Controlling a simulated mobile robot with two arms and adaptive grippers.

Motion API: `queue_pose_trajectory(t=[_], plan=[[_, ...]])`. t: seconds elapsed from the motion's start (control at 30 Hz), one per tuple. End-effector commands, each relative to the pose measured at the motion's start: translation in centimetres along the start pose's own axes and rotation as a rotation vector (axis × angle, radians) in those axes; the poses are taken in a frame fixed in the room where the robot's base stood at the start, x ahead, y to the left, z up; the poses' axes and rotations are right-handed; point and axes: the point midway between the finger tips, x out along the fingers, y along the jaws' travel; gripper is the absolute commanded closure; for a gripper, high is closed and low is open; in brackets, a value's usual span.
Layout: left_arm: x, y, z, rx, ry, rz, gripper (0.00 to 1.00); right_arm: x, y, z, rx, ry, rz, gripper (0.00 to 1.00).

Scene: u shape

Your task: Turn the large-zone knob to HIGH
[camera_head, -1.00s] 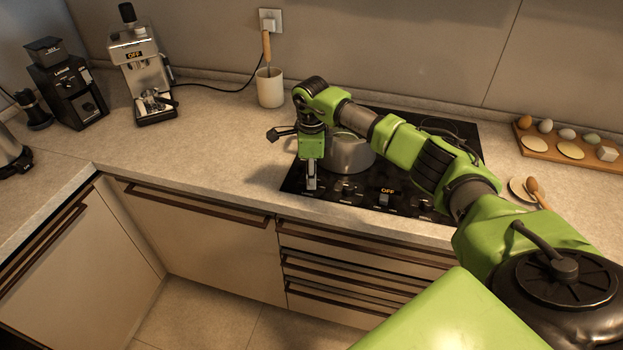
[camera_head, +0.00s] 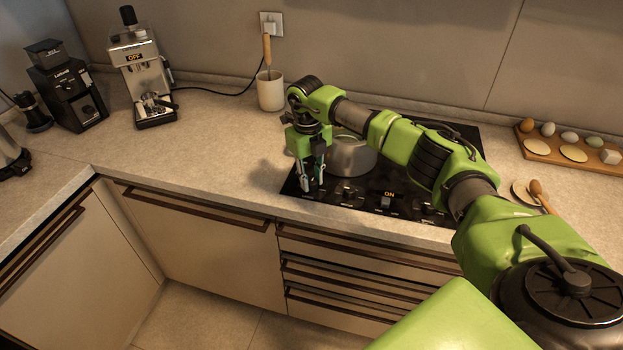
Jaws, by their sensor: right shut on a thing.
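The black cooktop (camera_head: 455,133) is set in the counter and its small display (camera_head: 389,194) reads ON. Several knobs line its front edge; one knob (camera_head: 347,194) shows clear of my gripper and another (camera_head: 426,209) is farther right. My right gripper (camera_head: 313,186) points down at the cooktop's front left corner, its fingers shut around the leftmost knob, which they mostly hide. I cannot read the knob's setting. A metal pot (camera_head: 352,157) stands on the cooktop just behind the gripper, partly hidden by my arm. My left gripper is not in view.
A utensil crock (camera_head: 270,91) stands behind my gripper on the left. An espresso machine (camera_head: 143,75) and a grinder (camera_head: 67,90) are farther left. An egg board (camera_head: 553,154) and wooden spoon (camera_head: 539,193) lie at right. The counter left of the cooktop is clear.

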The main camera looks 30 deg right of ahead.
Motion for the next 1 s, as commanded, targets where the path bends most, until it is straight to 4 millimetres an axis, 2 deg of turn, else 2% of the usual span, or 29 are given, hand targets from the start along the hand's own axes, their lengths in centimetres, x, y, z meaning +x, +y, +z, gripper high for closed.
queue_pose_trajectory(t=[1.0], plan=[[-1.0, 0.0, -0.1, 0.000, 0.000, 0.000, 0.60, -0.3, -0.1, 0.3, 0.965, 0.047, 0.002, 0.99]])
